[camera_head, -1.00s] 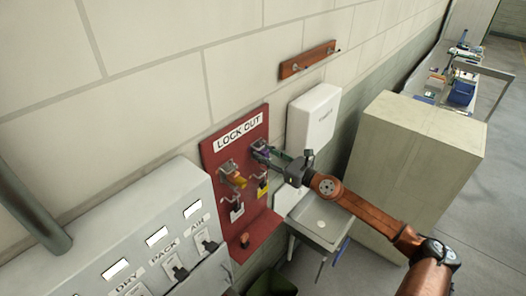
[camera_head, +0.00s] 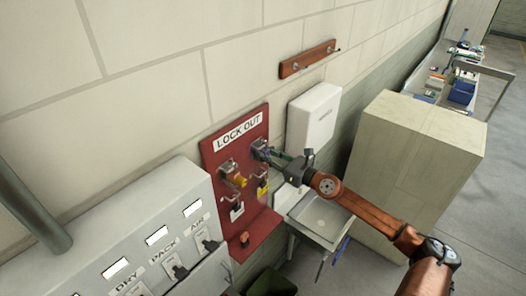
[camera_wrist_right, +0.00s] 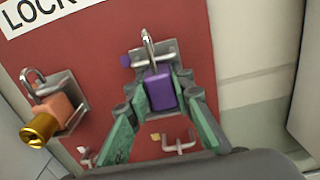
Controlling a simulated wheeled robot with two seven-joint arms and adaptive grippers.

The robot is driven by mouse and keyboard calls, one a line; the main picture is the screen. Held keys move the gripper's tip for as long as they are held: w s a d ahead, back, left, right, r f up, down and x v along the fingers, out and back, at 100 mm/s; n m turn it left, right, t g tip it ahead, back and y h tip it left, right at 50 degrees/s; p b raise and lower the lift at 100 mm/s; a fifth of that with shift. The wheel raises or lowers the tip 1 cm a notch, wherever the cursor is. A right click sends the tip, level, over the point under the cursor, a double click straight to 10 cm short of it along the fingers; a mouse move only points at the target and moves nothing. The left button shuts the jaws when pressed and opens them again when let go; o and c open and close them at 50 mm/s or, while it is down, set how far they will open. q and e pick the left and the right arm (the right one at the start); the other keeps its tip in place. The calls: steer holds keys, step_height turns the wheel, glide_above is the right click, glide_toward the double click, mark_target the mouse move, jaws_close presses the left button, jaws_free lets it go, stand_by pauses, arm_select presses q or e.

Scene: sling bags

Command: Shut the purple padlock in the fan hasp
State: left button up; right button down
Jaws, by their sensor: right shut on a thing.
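The purple padlock (camera_wrist_right: 159,91) is between the fingers of my right gripper (camera_wrist_right: 158,100), which is shut on its body in the right wrist view. Its silver shackle (camera_wrist_right: 149,47) points up, in front of a grey hasp plate (camera_wrist_right: 168,55) on the red board. I cannot tell whether the shackle is closed. In the head view my right gripper (camera_head: 281,160) reaches the upper right hasp (camera_head: 259,149) from the right; the padlock is tiny there. Which hasp is the fan one I cannot tell. My left gripper is not in view.
The red lockout board (camera_head: 222,156) also holds an orange and brass padlock (camera_wrist_right: 48,118) on the left hasp, with hooks below. A grey switch panel (camera_head: 140,235) stands at left. A sink (camera_head: 320,218) and a beige cabinet (camera_head: 415,150) stand at right.

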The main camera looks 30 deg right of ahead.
steer(key=shift+r, duration=0.25)
steer(key=shift+s, duration=0.1)
steer(key=shift+s+d+f, duration=0.15)
steer(key=shift+s+d, duration=0.05)
steer(key=shift+s, duration=0.1)
steer(key=b+v, duration=0.3)
steer(key=v, duration=0.4)
stand_by(0.7)
